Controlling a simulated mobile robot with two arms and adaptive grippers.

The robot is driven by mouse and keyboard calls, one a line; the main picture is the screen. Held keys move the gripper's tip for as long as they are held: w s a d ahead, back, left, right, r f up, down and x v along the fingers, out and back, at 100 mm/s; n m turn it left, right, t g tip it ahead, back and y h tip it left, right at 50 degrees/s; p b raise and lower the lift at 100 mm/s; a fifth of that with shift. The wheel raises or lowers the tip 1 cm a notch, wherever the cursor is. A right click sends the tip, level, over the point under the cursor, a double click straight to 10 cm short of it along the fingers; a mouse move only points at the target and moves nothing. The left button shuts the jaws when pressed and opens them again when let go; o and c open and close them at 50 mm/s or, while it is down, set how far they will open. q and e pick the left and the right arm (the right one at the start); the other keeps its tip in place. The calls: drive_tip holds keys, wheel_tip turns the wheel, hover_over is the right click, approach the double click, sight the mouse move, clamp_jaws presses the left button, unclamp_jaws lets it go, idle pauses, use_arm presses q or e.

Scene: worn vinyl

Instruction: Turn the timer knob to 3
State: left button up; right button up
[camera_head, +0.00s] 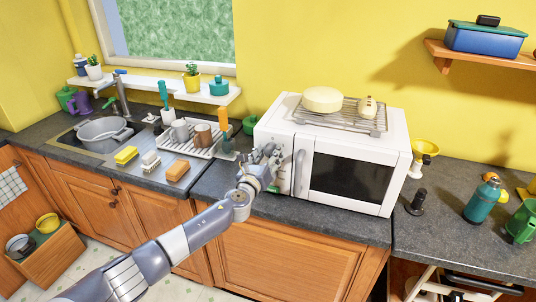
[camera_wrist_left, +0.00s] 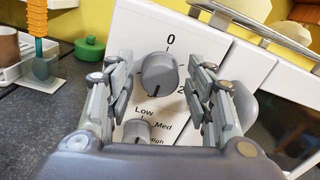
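The white microwave (camera_head: 398,165) stands on the counter, its control panel on its left side. In the left wrist view the grey timer knob (camera_wrist_left: 160,74) has a 0 above it and a 2 at its right; a dark mark on its face points roughly down. No 3 can be read there. My left gripper (camera_head: 266,160) is in front of the panel; in the left wrist view its open fingers (camera_wrist_left: 160,85) stand on either side of the timer knob, with gaps visible. A second knob (camera_wrist_left: 137,130), marked Low and Med, sits below, partly hidden by my gripper. My right gripper is out of view.
A wire rack (camera_head: 340,118) with a round pale item (camera_head: 323,99) sits on the microwave. A dish rack (camera_head: 190,147) with mugs stands left of it, and a green lidded pot (camera_wrist_left: 89,49) close by. The microwave door handle (camera_head: 300,166) is just right of the panel.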

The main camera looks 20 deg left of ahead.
use_arm(q)
drive_tip(key=shift+r, duration=0.1)
drive_tip(key=s, duration=1.2)
drive_tip(key=shift+a, duration=0.25)
idle(0.4)
